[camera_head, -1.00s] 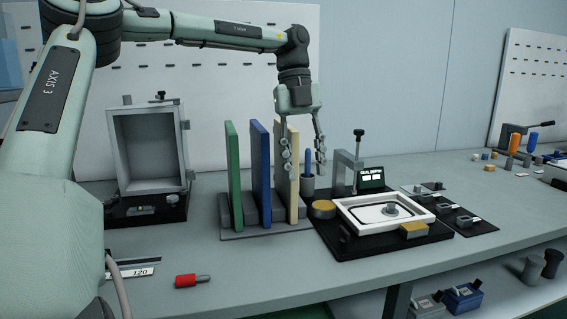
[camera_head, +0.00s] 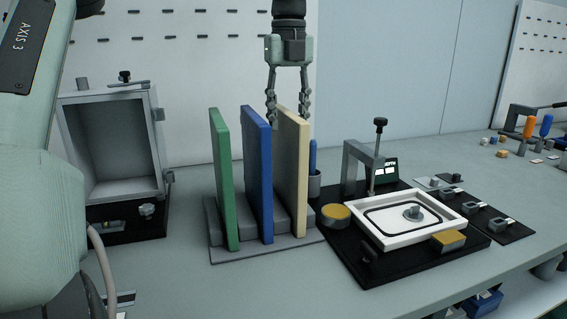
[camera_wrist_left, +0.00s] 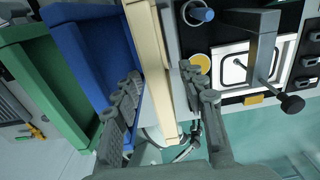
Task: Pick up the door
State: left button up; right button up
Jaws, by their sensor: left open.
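Three upright panels, green (camera_head: 225,180), blue (camera_head: 257,175) and cream (camera_head: 303,190), stand in a grey slotted rack (camera_head: 262,252). I cannot tell from looks which one is called the door. My left gripper (camera_head: 288,112) is open and points down at the top of the cream panel. In the left wrist view the cream panel (camera_wrist_left: 153,60) runs between the open fingers (camera_wrist_left: 163,95), apparently without being clamped. There the blue panel (camera_wrist_left: 85,55) lies close to the left finger, and the green panel (camera_wrist_left: 45,95) is farther left. My right gripper is not in view.
A grey open-fronted box frame (camera_head: 112,150) stands left of the rack. Right of it are a blue-handled tool in a cup (camera_head: 313,165) and a black fixture with a white tray (camera_head: 442,232) and a clamp post (camera_head: 379,150). A pegboard (camera_head: 190,60) stands behind.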

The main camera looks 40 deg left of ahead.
aim_at(287, 148)
pick_arm(q)
notch_tip(287, 148, down, 3)
jog(key=shift+f, duration=0.2)
notch_tip(287, 148, down, 4)
jog(key=shift+a+f+p, duration=0.1)
jog(key=shift+p, duration=0.2)
grip_shut()
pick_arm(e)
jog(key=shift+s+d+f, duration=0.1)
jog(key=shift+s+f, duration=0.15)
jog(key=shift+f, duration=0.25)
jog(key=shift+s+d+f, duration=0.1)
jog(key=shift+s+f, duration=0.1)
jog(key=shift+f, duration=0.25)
